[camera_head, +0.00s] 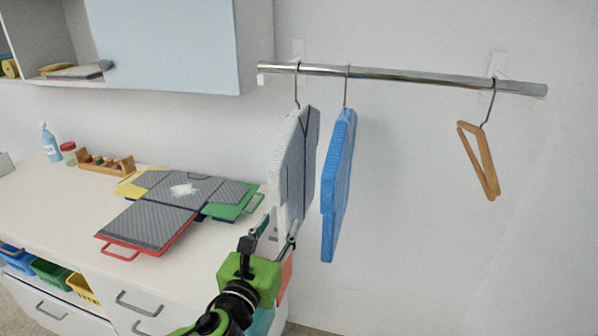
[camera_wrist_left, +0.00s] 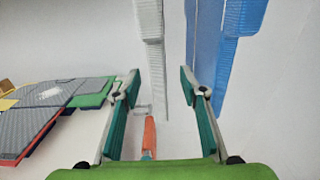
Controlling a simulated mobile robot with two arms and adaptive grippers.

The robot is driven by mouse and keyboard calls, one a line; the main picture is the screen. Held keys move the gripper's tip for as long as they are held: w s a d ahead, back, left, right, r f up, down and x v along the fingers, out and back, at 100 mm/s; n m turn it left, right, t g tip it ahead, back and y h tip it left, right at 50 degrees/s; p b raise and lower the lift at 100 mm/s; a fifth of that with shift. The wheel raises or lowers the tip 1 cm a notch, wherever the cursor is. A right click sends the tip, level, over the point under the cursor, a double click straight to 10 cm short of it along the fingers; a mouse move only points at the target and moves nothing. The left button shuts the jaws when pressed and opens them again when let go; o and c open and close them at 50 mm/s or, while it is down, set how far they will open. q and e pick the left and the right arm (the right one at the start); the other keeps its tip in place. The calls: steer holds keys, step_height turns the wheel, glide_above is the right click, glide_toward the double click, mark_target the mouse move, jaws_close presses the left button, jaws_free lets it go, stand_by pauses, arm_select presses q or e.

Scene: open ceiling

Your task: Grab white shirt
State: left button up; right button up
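The white shirt (camera_head: 297,160), a stiff, folded-looking shape, hangs from a metal hook on the wall rail. My left gripper (camera_head: 279,226) is at its lower end, with one finger on each side of it in the head view. In the left wrist view the white shirt (camera_wrist_left: 150,22) hangs down ahead, its narrow lower edge between the two fingertips of my gripper (camera_wrist_left: 160,80). The fingers are spread apart. I cannot tell whether either finger touches the shirt. My right gripper is not in view.
A blue shirt (camera_head: 338,175) hangs close to the right of the white one. An empty wooden hanger (camera_head: 478,160) hangs farther right on the rail (camera_head: 420,76). The counter (camera_head: 60,215) at left holds several boards. Wall space between blue shirt and wooden hanger is clear.

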mark_target(284, 217)
arm_select(q)
steer(key=p+x, duration=0.1)
steer(key=x, duration=0.6)
steer(key=shift+w+f, duration=0.1)
steer(key=shift+w+d, duration=0.15)
steer(key=shift+w, duration=0.55)
steer(key=x, duration=0.3)
steer(key=p+x, duration=0.1)
steer(key=shift+w+f, duration=0.15)
steer(key=shift+f, duration=0.2)
steer(key=shift+r, duration=0.1)
jaws_close()
